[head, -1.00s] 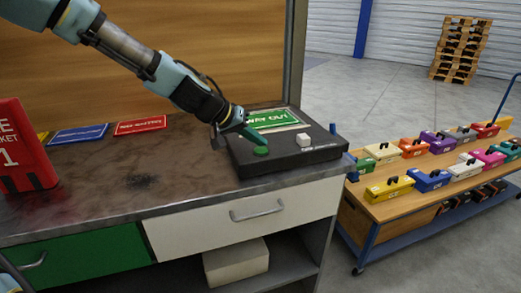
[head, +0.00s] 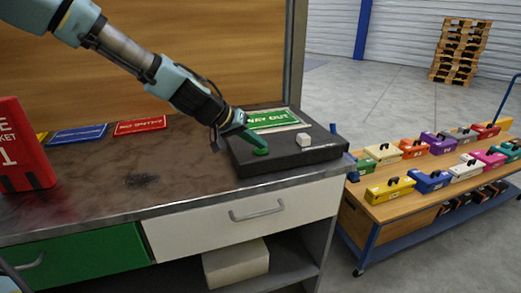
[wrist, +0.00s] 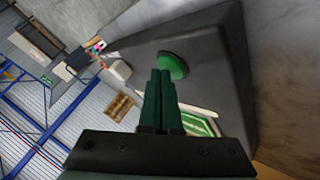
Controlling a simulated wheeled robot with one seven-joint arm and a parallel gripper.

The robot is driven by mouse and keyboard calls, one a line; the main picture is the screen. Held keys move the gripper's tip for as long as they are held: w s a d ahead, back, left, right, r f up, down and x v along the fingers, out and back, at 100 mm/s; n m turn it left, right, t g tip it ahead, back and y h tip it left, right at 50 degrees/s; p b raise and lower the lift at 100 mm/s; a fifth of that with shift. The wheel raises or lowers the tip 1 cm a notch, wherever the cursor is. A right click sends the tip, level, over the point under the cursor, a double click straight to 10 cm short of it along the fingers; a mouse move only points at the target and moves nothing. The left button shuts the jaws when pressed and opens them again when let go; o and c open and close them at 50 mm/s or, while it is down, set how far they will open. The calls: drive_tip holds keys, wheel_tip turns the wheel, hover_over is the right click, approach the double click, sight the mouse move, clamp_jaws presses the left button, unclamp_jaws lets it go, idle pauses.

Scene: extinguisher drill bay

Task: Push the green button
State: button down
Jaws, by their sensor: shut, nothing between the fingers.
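The green button (head: 261,151) is a low round cap on the left front part of a black box (head: 290,164) on the bench. My gripper (head: 258,145) is shut and empty. Its green fingertips are right at the button in the head view and partly cover it. In the wrist view the shut fingers (wrist: 160,75) point at the green button (wrist: 173,66), with their tips at its edge. I cannot tell whether they touch it or are just above it.
A white block-shaped knob (head: 304,140) is on the same box, right of the button. A green "WAY OUT" sign (head: 272,119) lies behind. A red box (head: 22,150) stands at the left. A cart (head: 385,187) with several coloured cases is at the right.

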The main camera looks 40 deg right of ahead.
sight(257, 151)
idle(0.3)
drive_tip(key=shift+r+p, duration=0.35)
drive_tip(key=shift+r, duration=0.15)
wheel_tip(257, 151, up, 6)
drive_tip(key=p, duration=0.4)
idle(0.7)
